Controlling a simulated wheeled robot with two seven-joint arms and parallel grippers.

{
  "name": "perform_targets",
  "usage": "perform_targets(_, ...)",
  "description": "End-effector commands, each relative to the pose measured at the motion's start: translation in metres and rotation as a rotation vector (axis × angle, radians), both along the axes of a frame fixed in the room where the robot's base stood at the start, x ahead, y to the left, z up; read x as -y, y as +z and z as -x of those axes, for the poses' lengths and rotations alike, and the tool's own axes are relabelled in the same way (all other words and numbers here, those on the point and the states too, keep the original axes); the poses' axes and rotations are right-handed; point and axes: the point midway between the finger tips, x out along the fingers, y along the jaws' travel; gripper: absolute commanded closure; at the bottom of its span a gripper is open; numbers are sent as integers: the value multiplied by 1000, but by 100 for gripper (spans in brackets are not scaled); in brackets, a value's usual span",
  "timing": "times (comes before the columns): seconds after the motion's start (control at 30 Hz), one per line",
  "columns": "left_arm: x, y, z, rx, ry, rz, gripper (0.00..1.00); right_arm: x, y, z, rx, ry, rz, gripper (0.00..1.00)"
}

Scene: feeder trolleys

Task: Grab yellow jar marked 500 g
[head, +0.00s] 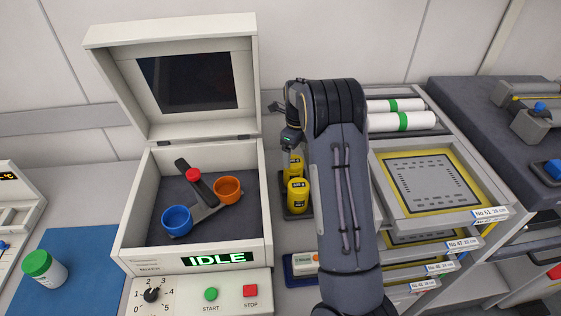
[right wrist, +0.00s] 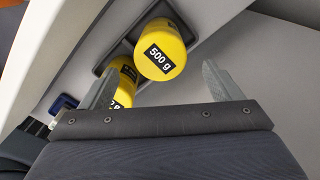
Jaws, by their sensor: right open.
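My right gripper (head: 290,148) is above the jars, open and empty. In the wrist view its fingers (right wrist: 161,72) are spread to either side of the 500 g jar. My left gripper is out of view.
The open mixer box (head: 128,262) with blue cup (head: 177,220) and orange cup (head: 227,189) stands left of the jars. A trolley with a framed yellow-edged tray (head: 487,196) and white rolls (head: 398,121) is at right. A green-lidded jar (head: 45,268) is far left.

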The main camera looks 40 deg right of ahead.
Motion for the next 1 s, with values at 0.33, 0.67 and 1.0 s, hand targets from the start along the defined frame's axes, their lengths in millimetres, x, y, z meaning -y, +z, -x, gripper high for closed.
perform_targets(0.33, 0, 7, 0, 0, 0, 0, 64, 2, -34, -2, -12, -35, 8, 15)
perform_targets(0.67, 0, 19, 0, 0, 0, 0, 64, 2, -78, -1, -9, -34, 9, 15)
perform_targets(1.0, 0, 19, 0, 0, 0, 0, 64, 2, -81, -1, -7, -33, 9, 24)
